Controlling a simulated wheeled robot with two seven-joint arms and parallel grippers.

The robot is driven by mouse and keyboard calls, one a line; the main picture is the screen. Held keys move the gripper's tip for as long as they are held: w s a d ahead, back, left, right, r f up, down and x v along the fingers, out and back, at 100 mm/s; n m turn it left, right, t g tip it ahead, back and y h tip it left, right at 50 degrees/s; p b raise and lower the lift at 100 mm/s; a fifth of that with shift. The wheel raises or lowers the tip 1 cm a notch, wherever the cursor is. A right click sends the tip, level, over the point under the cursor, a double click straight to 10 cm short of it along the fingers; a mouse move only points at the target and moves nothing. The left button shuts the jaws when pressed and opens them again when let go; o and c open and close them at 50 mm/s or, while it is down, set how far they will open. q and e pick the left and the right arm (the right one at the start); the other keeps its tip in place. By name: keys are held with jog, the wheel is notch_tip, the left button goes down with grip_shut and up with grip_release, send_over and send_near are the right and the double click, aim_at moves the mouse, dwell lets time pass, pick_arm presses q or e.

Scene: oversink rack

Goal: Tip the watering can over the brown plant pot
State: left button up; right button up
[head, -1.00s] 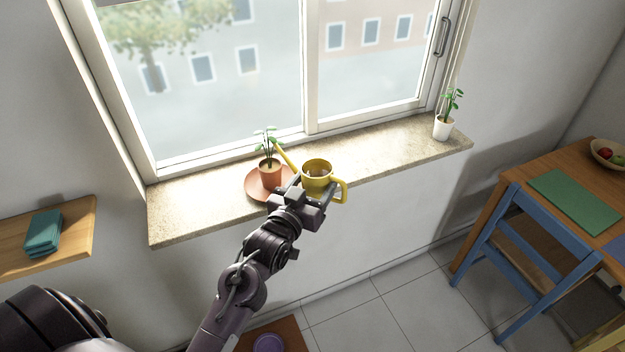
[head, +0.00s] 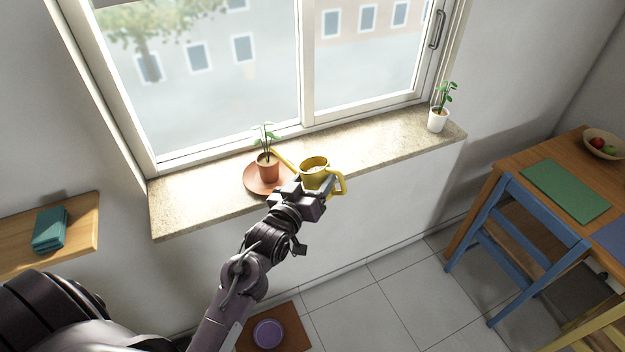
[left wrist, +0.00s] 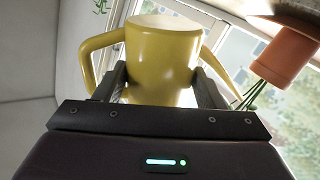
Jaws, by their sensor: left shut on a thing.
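The yellow watering can (head: 316,180) is held by my left gripper (head: 309,194) at the front edge of the window sill. In the left wrist view the can (left wrist: 163,55) sits between both fingers, its handle left and spout right. Its spout (head: 283,158) points left to the brown plant pot (head: 267,171), with the tip near the plant's stems. Against the pot (left wrist: 286,56) in the wrist view, the can looks somewhat tilted towards its spout. The pot stands upright on a terracotta saucer (head: 254,184). Any water is not visible. My right gripper is not in view.
A white potted plant (head: 438,120) stands at the sill's right end. The sill (head: 375,142) between is clear. The window is behind. A wooden shelf (head: 84,232) with teal cloths is at left, a table (head: 520,165) and blue chair (head: 510,195) at right.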

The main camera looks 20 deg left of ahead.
aim_at(312, 169)
pick_arm(q)
jog(key=shift+r, duration=0.2)
jog(key=shift+r+p, duration=0.25)
jog(key=shift+p, duration=0.35)
jog(key=shift+r+n, duration=0.1)
jog(key=shift+n, duration=0.2)
jog(key=shift+r+p, duration=0.3)
jog(key=shift+p, duration=0.4)
dwell(0.6)
jog(key=shift+r+n+p, duration=0.2)
jog(key=shift+n+p, duration=0.2)
dwell(1.4)
jog(key=shift+a+r+n+p, duration=0.15)
jog(key=shift+r+n+p, duration=0.45)
jog(key=shift+p, duration=0.75)
dwell(1.2)
dwell(0.7)
jog(key=shift+f+m+b, duration=1)
jog(key=shift+f+b, duration=0.2)
jog(key=shift+f, duration=0.05)
